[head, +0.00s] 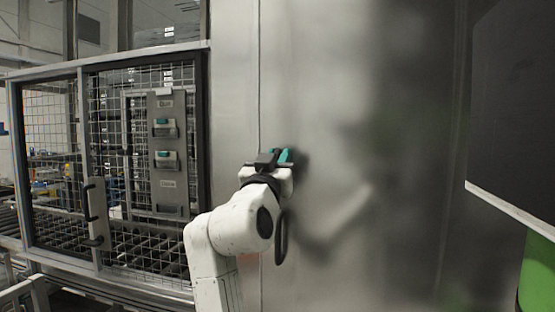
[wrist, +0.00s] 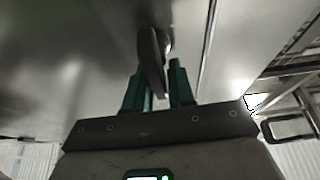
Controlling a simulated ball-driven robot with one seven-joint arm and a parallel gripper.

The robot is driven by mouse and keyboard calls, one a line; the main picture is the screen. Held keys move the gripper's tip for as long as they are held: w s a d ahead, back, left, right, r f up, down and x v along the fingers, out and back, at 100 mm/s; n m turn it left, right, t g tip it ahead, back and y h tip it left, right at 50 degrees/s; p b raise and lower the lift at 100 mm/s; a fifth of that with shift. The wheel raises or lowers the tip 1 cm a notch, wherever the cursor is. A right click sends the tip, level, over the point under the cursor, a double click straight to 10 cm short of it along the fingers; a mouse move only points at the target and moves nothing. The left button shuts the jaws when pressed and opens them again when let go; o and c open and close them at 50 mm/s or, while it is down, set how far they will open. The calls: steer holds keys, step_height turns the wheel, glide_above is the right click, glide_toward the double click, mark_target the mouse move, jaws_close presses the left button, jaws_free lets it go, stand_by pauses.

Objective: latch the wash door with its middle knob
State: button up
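The wash door is the broad brushed-metal panel (head: 330,90) in the middle of the head view. In the wrist view a dark, narrow knob (wrist: 152,60) stands out from the metal surface, its lower end between my two teal fingers. My gripper (head: 280,156) is at the panel in the head view, and it also shows in the wrist view (wrist: 158,86). The fingers are apart, with the knob nearer the left finger; a firm hold on it does not show. In the head view my gripper and arm hide most of the knob.
A wire-mesh guard (head: 130,170) with a grey control panel (head: 167,185) stands to the left. A dark board (head: 515,110) with a pale lower edge juts in at the right, above a green object (head: 538,275). The panel right of my gripper is clear.

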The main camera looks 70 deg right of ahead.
jaws_close()
